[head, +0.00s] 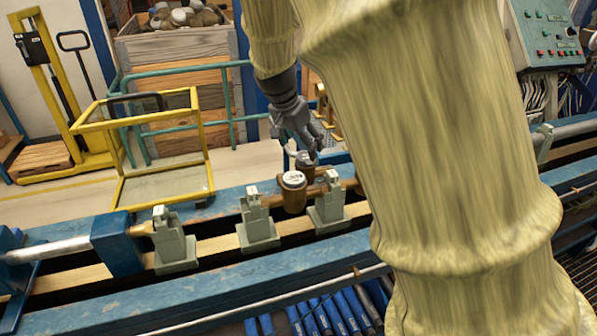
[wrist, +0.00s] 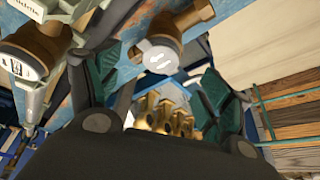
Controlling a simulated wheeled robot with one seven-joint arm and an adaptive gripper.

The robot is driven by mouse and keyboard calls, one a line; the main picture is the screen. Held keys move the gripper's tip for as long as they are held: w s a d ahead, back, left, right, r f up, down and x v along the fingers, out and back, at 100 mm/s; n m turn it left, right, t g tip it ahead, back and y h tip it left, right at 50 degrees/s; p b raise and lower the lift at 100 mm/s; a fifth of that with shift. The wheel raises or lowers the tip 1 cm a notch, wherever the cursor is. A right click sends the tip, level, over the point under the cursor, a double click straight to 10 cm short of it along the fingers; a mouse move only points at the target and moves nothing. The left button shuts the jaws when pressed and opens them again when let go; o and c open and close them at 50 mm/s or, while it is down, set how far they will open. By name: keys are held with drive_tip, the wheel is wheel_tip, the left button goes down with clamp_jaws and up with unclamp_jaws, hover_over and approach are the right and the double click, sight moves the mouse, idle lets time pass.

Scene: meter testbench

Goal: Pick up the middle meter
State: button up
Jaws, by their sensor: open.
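Two brown meters with pale round lids show in the head view. The nearer meter (head: 293,192) is on the bench between two grey-green clamps. The other meter (head: 305,170) is just behind it, partly hidden; I cannot tell which is the middle one. My gripper (head: 303,150) is open, pointing down above and close to the rear meter. In the wrist view a meter with a grey arrow-marked lid (wrist: 157,57) lies between the spread green-padded fingers (wrist: 160,85), apparently ungripped. Another meter (wrist: 28,50) is at upper left, outside the fingers.
Grey-green clamps (head: 257,224) stand along the blue bench rail (head: 290,265). Brass fittings (wrist: 165,115) show beyond the fingers in the wrist view. A yellow cart (head: 165,150) stands behind the bench. My arm hides the bench's right part.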

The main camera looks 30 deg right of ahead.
sight(306, 158)
drive_tip(key=shift+s+d+f, duration=0.45)
drive_tip(key=shift+s+d, duration=0.1)
drive_tip(key=shift+s, duration=0.15)
drive_tip(key=w+f, duration=0.2)
drive_tip(key=shift+w+f, duration=0.35)
drive_tip(key=shift+w, duration=0.05)
drive_tip(key=shift+s+d+f+p, duration=0.15)
drive_tip(key=shift+s+f+p, duration=0.15)
drive_tip(key=shift+s+p, duration=0.2)
drive_tip(key=shift+s+f, duration=0.2)
drive_tip(key=shift+f, duration=0.15)
drive_tip(key=f, duration=0.1)
drive_tip(key=w+d+f, duration=0.1)
drive_tip(key=f, duration=0.1)
drive_tip(key=shift+w+p, duration=0.15)
drive_tip(key=shift+p, duration=0.15)
drive_tip(key=shift+s+r, duration=0.1)
drive_tip(key=shift+s, duration=0.2)
drive_tip(key=shift+w, duration=0.15)
drive_tip(key=c, duration=1.7)
